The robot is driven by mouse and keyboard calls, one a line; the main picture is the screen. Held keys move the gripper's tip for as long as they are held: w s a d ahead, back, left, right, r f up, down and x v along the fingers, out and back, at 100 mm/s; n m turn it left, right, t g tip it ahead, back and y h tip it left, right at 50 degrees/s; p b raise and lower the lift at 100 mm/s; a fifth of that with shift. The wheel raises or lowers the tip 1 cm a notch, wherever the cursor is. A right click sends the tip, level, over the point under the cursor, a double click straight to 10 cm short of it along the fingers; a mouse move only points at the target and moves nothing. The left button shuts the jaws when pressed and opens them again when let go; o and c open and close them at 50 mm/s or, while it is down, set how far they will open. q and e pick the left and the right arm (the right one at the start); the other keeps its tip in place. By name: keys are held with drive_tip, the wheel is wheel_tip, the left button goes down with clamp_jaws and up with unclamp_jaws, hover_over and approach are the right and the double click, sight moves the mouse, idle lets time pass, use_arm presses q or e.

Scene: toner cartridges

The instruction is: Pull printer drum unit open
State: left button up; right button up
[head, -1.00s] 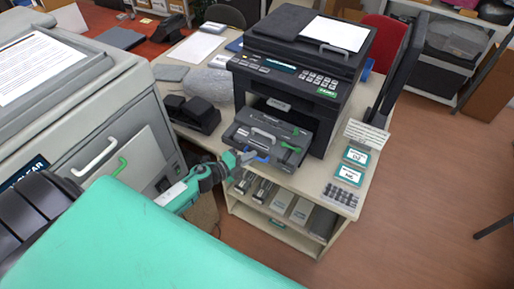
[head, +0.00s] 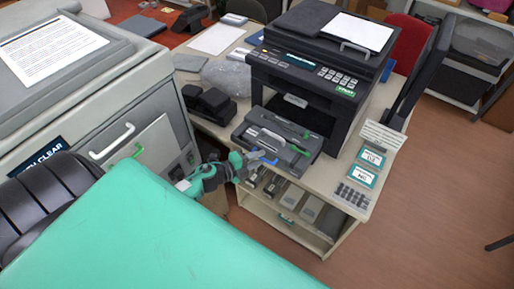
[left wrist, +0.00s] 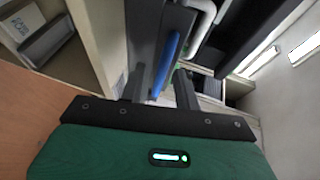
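The black printer (head: 322,50) stands on a light cabinet. Its grey drum unit (head: 250,128) sticks out of the front opening, with a light handle (head: 273,136), green parts and a blue handle (head: 268,160) at its front. The blue handle also shows in the left wrist view (left wrist: 168,60). My left gripper (head: 258,156) is at the front of the drum unit, by the blue handle. In the left wrist view its two fingers (left wrist: 160,88) stand apart with the blue handle between them; I cannot tell whether they touch it. My right gripper is out of view.
A large grey machine (head: 165,80) with a light handle stands at the left. Cartridges (head: 275,186) sit on the shelf below.

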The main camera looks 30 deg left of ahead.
use_arm(q)
drive_tip(key=b+v, duration=0.4)
drive_tip(key=v, duration=1)
drive_tip(key=shift+w, duration=0.1)
idle(0.3)
drive_tip(key=s+a+f+n+g+y, duration=0.1)
drive_tip(key=s+f+n+y, duration=0.2)
drive_tip(key=f, duration=0.6)
drive_tip(key=s+a+f+n+g+y, duration=0.1)
drive_tip(key=s+a+f+n+g, duration=0.1)
drive_tip(key=f+n, duration=0.5)
drive_tip(key=s+a+f+n+g+y, duration=0.1)
drive_tip(key=s+f+n+y, duration=0.15)
drive_tip(key=f, duration=0.95)
drive_tip(key=s+d+f+n+g, duration=0.3)
drive_tip(key=s+d+f, duration=0.4)
drive_tip(key=s+f, duration=0.4)
drive_tip(key=s+d+f+n+g, duration=0.4)
drive_tip(key=s+d+f+g, duration=0.2)
drive_tip(key=s+f, duration=0.4)
drive_tip(key=s+d, duration=0.1)
drive_tip(key=s, duration=0.3)
drive_tip(key=shift+d+f, duration=0.35)
